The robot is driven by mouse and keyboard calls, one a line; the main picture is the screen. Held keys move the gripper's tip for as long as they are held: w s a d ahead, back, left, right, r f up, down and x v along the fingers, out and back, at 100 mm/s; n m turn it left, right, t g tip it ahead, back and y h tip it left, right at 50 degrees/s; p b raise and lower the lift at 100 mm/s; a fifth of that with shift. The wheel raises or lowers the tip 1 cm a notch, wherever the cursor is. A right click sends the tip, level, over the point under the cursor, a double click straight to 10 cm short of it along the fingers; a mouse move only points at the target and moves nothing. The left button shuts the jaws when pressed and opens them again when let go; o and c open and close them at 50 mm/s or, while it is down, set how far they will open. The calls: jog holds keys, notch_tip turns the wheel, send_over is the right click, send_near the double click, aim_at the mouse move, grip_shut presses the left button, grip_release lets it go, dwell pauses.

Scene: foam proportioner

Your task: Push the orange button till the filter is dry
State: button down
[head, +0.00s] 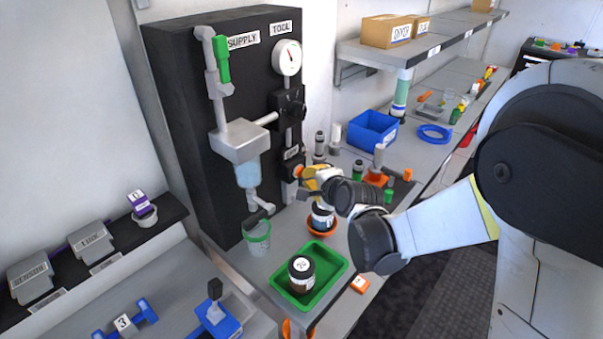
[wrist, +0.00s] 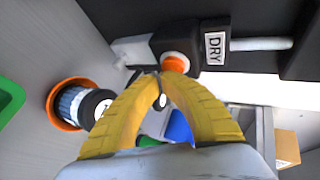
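The orange button (head: 298,171) sits on a dark box low on the right of the black panel. In the wrist view the orange button (wrist: 175,62) is beside the DRY label (wrist: 215,48). My gripper (head: 311,177) is at the button, its yellow fingers partly hidden by my wrist. In the wrist view my gripper (wrist: 160,75) is shut and empty, its tips just below the button. I cannot tell whether they touch it. The filter (head: 247,173) is a clear bowl under the grey block (head: 240,141) and looks pale blue inside.
A dark jar in an orange ring (wrist: 72,103) stands left of my fingers. A green tray (head: 333,264) with a jar and a green-rimmed cup (head: 258,240) are on the bench below. A blue bin (head: 373,130) and several bottles stand behind my gripper.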

jog(key=shift+w+a, duration=0.3)
jog(key=shift+a, duration=0.05)
dwell(0.7)
dwell(0.4)
jog(key=shift+s+d, duration=0.55)
jog(key=shift+d, duration=0.15)
jog(key=shift+s+d+b, duration=0.2)
jog(key=shift+s+d, duration=0.6)
jog(key=shift+d, duration=0.2)
jog(key=shift+s+d+b, duration=0.2)
jog(key=shift+s+d, duration=0.55)
jog(key=shift+d, duration=0.2)
